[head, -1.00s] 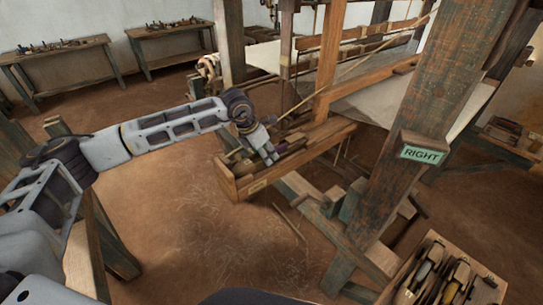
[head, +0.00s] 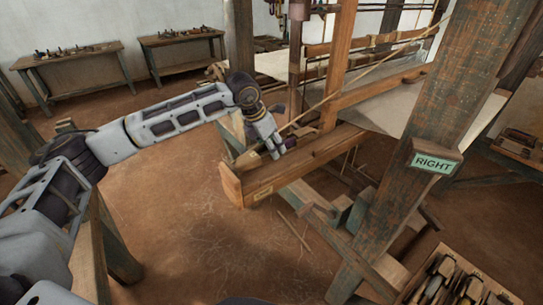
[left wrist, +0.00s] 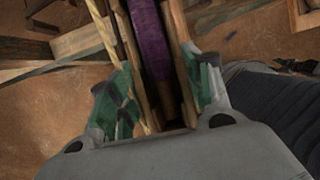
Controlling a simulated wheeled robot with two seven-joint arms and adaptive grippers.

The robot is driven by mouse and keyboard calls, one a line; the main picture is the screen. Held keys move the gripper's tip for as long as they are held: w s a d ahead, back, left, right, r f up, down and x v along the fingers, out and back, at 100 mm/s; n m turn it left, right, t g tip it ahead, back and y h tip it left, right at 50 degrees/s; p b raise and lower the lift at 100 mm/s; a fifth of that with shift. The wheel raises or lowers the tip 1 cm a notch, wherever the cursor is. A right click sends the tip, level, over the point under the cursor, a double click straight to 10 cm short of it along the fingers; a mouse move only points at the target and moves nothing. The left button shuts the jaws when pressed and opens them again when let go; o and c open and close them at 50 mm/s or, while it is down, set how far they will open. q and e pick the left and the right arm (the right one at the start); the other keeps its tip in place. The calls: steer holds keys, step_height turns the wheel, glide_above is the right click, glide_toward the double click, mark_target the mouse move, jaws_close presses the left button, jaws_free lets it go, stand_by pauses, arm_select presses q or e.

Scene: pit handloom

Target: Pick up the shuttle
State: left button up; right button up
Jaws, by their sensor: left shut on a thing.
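The wooden shuttle (left wrist: 150,40), with a purple yarn winding in its hollow, runs between my left gripper's fingers in the left wrist view. My left gripper (left wrist: 166,98) is shut on its sides with green finger pads. In the head view, my left gripper (head: 276,147) points down over the near end of the long wooden shuttle box (head: 233,188). The shuttle's blunt end (head: 249,160) shows left of the fingers; the rest is mostly hidden behind them. The shuttle appears raised to about the box's rim. My right gripper is not in view.
The loom's thick post with a green RIGHT sign (head: 434,162) stands right of the box. A crate of several shuttles (head: 450,285) is at the lower right. Two benches with small tools (head: 70,62) stand at the back left.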

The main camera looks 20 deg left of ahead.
arm_select(q)
steer(key=shift+r+b, duration=0.3)
steer(key=shift+r, duration=1.9)
steer(key=shift+d, duration=0.1)
